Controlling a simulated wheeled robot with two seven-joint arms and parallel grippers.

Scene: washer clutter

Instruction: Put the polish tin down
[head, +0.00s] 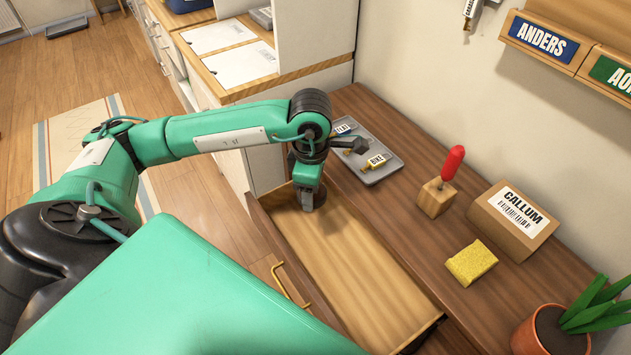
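My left gripper (308,202) points down into the open wooden drawer (365,285), near its far end. A small dark round tin (320,196), which looks like the polish tin, is at its fingertips and partly hidden by them. The fingers look closed on the tin. The tin is inside the drawer outline, low over the drawer floor; I cannot tell if it touches the floor. My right gripper is not in view.
The rest of the drawer floor is bare. On the brown counter are a grey tray (378,172) with tagged keys, a red-handled tool in a wooden block (435,198), a CALLUM box (512,220), a yellow sponge (470,263) and a potted plant (548,330).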

